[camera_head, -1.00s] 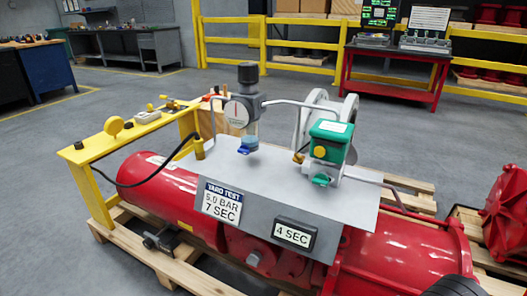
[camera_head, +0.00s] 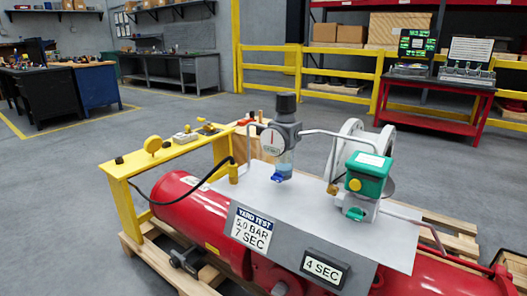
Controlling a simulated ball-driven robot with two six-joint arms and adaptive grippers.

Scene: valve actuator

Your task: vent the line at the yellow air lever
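A yellow frame (camera_head: 125,168) stands at the left end of the red actuator (camera_head: 185,205). On its top bar are a round yellow part (camera_head: 153,144), a pale block fitting (camera_head: 185,137) and a small yellow piece with a dark part (camera_head: 208,128). I cannot tell for sure which of these is the air lever or how it is turned. A black hose (camera_head: 222,172) runs from the frame's side to a yellow fitting (camera_head: 233,174) by the grey plate. Neither of my grippers shows in this view.
The grey plate (camera_head: 300,205) carries a regulator with gauge (camera_head: 271,142), a green-topped valve unit (camera_head: 369,174) and signs reading 5.0 BAR 7 SEC (camera_head: 250,232) and 4 SEC (camera_head: 324,268). A wooden pallet (camera_head: 150,255) lies beneath. Floor left of the frame is clear.

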